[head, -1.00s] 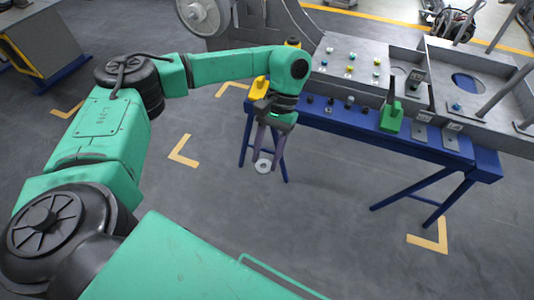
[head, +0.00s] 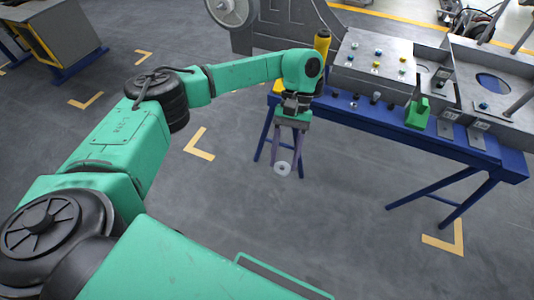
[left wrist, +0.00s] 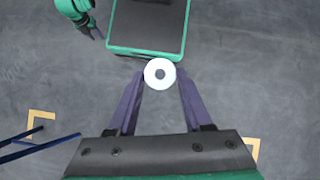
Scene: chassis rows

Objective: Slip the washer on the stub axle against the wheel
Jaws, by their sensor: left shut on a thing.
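A pale round washer (head: 283,168) with a dark centre hole hangs at the tips of my left gripper (head: 283,164). In the left wrist view the washer (left wrist: 160,73) sits between the two purple fingers of the left gripper (left wrist: 160,76), which are shut on it. The gripper points down over open floor, in front of the blue bench. A grey wheel (head: 230,10) stands at the top of the head view, well apart from the washer. I cannot make out the stub axle. My right gripper (left wrist: 92,28) shows small at the upper left of the left wrist view; its fingers are too small to judge.
The blue bench (head: 440,145) carries a grey box with coloured knobs (head: 375,58), a green block (head: 418,112) and metal trays. A yellow bottle (head: 322,42) stands behind my left wrist. A grey cabinet (head: 58,45) is at the far left. The floor between is clear.

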